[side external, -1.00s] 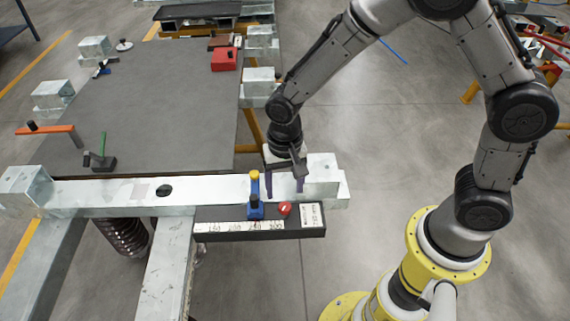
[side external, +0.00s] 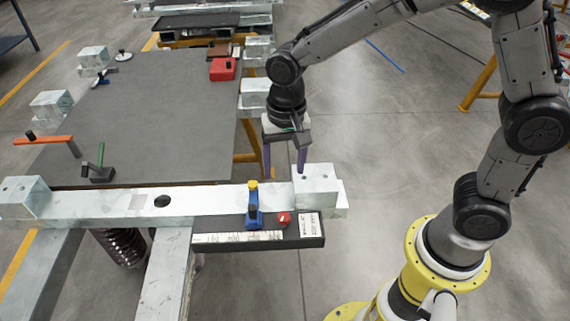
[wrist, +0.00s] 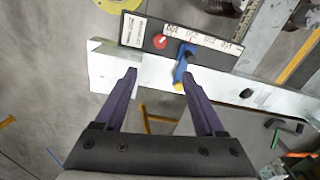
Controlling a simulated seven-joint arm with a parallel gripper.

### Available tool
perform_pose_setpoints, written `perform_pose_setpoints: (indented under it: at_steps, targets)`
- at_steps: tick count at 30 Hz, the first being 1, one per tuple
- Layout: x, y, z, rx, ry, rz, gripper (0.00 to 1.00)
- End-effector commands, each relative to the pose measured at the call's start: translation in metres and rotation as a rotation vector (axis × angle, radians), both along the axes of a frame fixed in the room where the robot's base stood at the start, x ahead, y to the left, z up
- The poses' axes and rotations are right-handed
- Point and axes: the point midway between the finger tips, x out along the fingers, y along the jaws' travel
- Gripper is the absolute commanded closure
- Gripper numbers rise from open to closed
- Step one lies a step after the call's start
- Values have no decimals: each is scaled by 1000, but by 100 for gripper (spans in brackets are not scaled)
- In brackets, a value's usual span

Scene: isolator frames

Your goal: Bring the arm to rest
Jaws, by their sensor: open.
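My gripper (side external: 284,171) is open and empty, with its two purple fingers pointing down. It hangs above the right end of the pale metal beam (side external: 105,203), just left of the metal end block (side external: 315,182). The fingers also show spread apart in the wrist view (wrist: 161,92), with nothing between them. The clamp shows beyond the fingers in the wrist view (wrist: 183,65). A red knob (side external: 284,219) sits on the bar to its right.
A dark grey tabletop (side external: 150,110) lies behind the beam, with metal blocks along its sides. It carries a red box (side external: 222,69), an orange-handled piece (side external: 45,139) and a green-handled tool (side external: 98,168).

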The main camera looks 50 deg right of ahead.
Motion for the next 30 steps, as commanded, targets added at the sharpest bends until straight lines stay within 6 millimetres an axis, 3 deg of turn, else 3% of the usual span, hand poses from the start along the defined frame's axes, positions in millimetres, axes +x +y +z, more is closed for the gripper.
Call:
perform_pose_setpoints:
  at_steps: [2,5,9,13,17,21,24,30]
  targets:
    - [3,-12,28,21,-68,-33,29]
    - [-6,-33,66,43,-158,-76,29]
    - [-40,-65,111,49,-284,-53,29]
    - [-82,-89,136,21,-386,31,29]
    - [-124,-105,144,-32,-464,152,29]
    - [-162,-113,135,-104,-500,325,29]
    - [-176,-113,123,-136,-483,446,29]
    - [-180,-113,115,-167,-451,591,29]
